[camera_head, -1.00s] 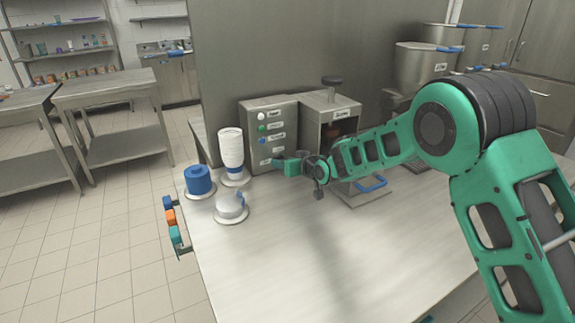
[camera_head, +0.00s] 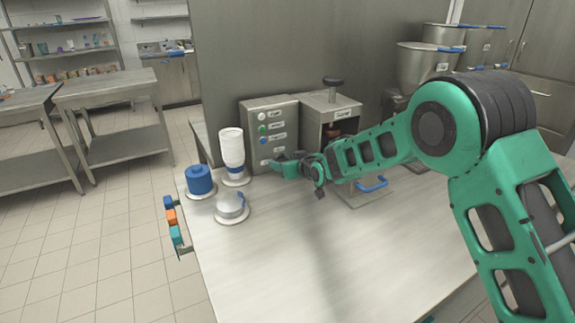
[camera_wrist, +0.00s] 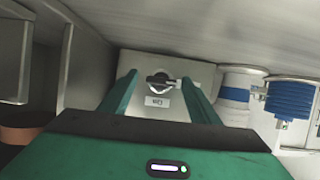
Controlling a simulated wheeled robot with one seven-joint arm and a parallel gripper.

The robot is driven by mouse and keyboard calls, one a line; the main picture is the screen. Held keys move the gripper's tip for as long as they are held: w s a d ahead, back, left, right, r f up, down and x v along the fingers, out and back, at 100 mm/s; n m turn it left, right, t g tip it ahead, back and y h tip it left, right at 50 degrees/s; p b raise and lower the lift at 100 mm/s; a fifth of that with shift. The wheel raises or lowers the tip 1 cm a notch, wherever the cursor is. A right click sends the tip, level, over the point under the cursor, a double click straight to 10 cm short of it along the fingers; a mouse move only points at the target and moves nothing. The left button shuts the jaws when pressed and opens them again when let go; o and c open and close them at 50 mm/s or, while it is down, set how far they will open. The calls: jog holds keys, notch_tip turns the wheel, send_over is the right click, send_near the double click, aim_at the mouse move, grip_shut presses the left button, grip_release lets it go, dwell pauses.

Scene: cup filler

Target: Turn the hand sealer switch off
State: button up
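A grey control box (camera_head: 266,112) stands at the back of the table, with white, green and blue buttons and small labels on its front. In the wrist view, a dark rotary switch (camera_wrist: 161,82) sits on a pale panel (camera_wrist: 140,66) above a small label that I cannot read surely. My gripper (camera_wrist: 160,92) is open, with one green finger on each side of the switch and space between. No contact with the knob shows. In the head view, my gripper (camera_head: 284,168) is at the lower front of the box. The switch cannot be made out there.
A steel machine (camera_head: 325,107) with a black top knob adjoins the box, with a blue handle (camera_head: 371,184) below. A white cup stack (camera_head: 231,147), a blue roll (camera_head: 199,180) and a domed lid (camera_head: 230,205) stand to the left. The front of the table (camera_head: 300,270) is clear.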

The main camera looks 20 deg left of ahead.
jog(key=shift+s, duration=0.1)
jog(key=v, duration=1)
jog(key=shift+s+d+r, duration=0.1)
jog(key=shift+d, duration=0.15)
